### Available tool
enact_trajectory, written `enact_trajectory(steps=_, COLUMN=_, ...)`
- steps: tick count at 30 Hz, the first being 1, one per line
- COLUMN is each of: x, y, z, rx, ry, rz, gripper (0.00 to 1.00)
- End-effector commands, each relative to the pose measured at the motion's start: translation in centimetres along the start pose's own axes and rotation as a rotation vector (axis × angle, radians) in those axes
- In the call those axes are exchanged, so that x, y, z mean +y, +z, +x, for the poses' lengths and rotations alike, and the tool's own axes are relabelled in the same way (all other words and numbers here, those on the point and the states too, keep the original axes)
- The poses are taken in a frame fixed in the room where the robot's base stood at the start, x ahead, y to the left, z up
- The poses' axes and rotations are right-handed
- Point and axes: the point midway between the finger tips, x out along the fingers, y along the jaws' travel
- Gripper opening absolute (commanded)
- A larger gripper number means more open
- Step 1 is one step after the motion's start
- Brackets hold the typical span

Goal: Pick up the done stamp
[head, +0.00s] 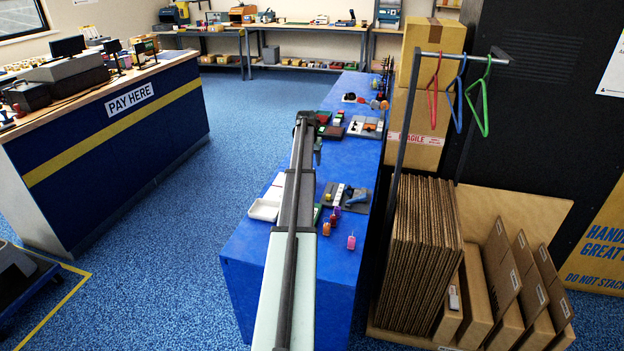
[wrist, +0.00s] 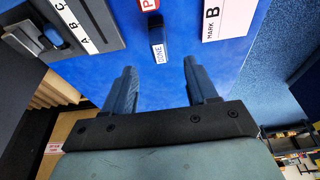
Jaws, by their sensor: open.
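The done stamp (wrist: 157,45) shows in the wrist view as a small dark blue block with a white label reading DONE. It is on the blue table top (wrist: 165,78), ahead of and between the two fingers of my gripper (wrist: 160,66). My gripper is open, with a wide empty gap between its dark fingers, and no contact with the stamp shows. In the head view my arm covers part of the table, and I cannot pick out the done stamp there.
In the wrist view a red stamp (wrist: 148,4) is just beyond the done stamp. A dark tray with an A B C strip (wrist: 75,22) is at left, and a MARK B card (wrist: 225,18) at right. Cardboard (head: 425,250) stands right of the table in the head view.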

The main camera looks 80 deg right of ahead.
Motion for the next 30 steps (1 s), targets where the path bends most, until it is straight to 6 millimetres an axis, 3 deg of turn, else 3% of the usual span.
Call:
enact_trajectory(steps=6, x=0.0, y=0.0, z=3.8, rx=-0.002, ry=0.000, rz=0.000, gripper=0.57)
enact_trajectory(steps=16, x=0.0, y=0.0, z=5.7, rx=0.000, ry=0.000, rz=0.000, gripper=0.57)
enact_trajectory(steps=25, x=0.0, y=0.0, z=9.4, rx=-0.001, ry=0.000, rz=-0.001, gripper=0.57)
enact_trajectory(steps=30, x=0.1, y=0.0, z=9.9, rx=-0.001, ry=0.000, rz=-0.001, gripper=0.57)
